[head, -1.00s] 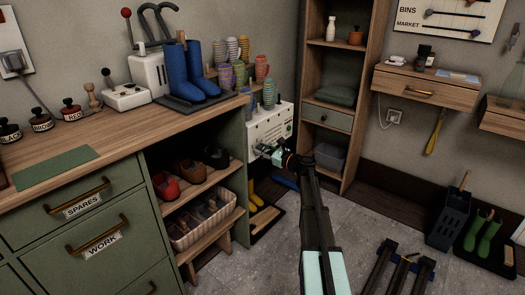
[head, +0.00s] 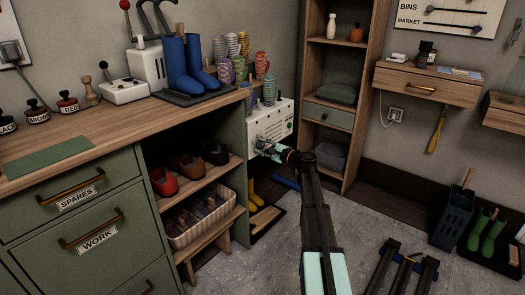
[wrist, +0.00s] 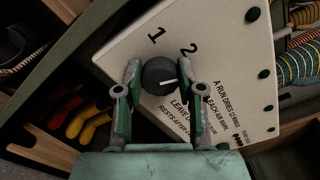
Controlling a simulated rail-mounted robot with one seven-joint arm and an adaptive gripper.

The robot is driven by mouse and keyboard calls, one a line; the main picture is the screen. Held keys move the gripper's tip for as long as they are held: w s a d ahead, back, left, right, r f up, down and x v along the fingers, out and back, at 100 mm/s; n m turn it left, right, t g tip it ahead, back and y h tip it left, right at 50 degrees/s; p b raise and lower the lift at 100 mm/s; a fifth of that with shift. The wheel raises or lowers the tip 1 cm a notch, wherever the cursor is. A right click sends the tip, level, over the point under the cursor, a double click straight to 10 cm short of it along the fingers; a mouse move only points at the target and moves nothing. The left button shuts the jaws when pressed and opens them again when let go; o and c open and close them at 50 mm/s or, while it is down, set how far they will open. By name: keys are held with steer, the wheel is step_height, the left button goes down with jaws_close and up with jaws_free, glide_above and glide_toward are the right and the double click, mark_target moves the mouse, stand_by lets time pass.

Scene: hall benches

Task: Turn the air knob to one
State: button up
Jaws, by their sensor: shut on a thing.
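The air knob (wrist: 154,70) is round and dark, with a white pointer mark, and sits on a pale panel (wrist: 226,50) in the wrist view. The panel carries the numbers 1 and 2 above the knob. The pointer mark runs toward the picture's right, not straight at the 1. My gripper (wrist: 160,66) is shut on the knob, one finger on each side. In the head view my gripper (head: 265,149) is at the front of the white box (head: 282,119) beside the bench; the knob is too small and covered to make out there.
The green bench (head: 130,168) with open shoe shelves is close on the left, and a wooden shelf unit (head: 371,70) stands to the right. The floor (head: 345,235) beside my arm is partly clear.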

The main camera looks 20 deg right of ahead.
steer(key=n+b, duration=0.1)
steer(key=n, duration=0.1)
steer(key=n+b, duration=0.1)
steer(key=shift+w+f+n+b, duration=0.1)
steer(key=shift+f+n+b, duration=0.2)
steer(key=shift+n, duration=0.1)
steer(key=n+b, duration=0.3)
steer(key=shift+n, duration=0.3)
steer(key=n+b, duration=0.4)
steer(key=n, duration=0.1)
steer(key=shift+b, duration=0.3)
steer(key=shift+r+n+b, duration=0.1)
steer(key=shift+n+b, duration=0.95)
steer(key=shift+n, duration=0.45)
steer(key=o, duration=1.1)
steer(key=shift+o, duration=0.2)
steer(key=v, duration=1.2)
